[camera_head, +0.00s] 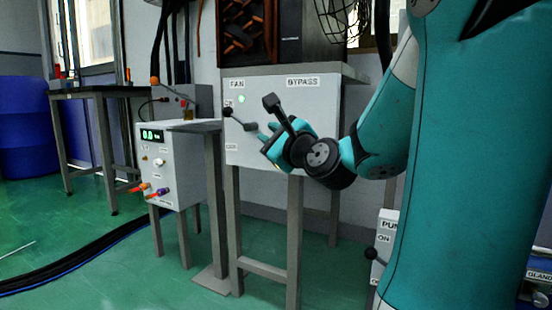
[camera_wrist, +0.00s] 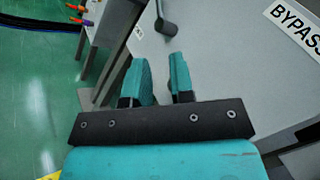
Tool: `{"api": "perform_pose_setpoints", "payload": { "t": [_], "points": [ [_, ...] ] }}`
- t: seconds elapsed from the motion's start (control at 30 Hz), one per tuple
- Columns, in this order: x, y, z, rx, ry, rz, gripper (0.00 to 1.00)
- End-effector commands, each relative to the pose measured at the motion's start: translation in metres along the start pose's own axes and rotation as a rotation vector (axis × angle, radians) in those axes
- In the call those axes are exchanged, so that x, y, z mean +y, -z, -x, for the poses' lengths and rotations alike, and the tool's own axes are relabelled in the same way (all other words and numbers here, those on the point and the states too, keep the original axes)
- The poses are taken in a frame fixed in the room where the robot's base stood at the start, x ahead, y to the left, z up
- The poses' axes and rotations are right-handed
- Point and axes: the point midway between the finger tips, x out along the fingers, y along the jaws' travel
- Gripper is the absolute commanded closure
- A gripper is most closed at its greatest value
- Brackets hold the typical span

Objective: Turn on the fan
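The fan lever (camera_head: 237,119), a dark bar with a black knob, sits under the FAN label on the grey control box (camera_head: 240,155). Its knob points up and left, close to the ON label. A small green light (camera_head: 241,98) shows above the lever. My gripper (camera_head: 268,138) is just right of and below the lever's base, in front of the box. In the wrist view my gripper (camera_wrist: 160,65) has its two teal fingers apart with nothing between them. The lever (camera_wrist: 166,24) shows beyond the fingertips, apart from them, its upper end cut off by the frame.
The BYPASS label (camera_head: 303,82) is on the box's right side. A smaller box with a green display (camera_head: 152,135) and orange plugs stands to the left. A box with a PUMP label (camera_head: 386,240) is low at right. Cables (camera_head: 70,258) lie on the green floor.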

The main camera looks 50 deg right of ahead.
Motion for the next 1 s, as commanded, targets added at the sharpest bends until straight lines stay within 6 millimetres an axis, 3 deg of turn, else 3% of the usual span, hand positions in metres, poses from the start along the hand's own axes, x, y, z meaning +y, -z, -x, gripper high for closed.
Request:
{"api": "perform_pose_setpoints", "payload": {
  "t": [0.23, 0.87, 1.0],
  "points": [
    [0.002, 0.001, 0.017, 0.001, 0.000, 0.000, 0.78],
    [0.001, -0.001, 0.017, 0.000, -0.004, 0.001, 0.78],
    [0.011, -0.026, 0.012, -0.021, -0.104, 0.089, 0.78]
  ]
}}
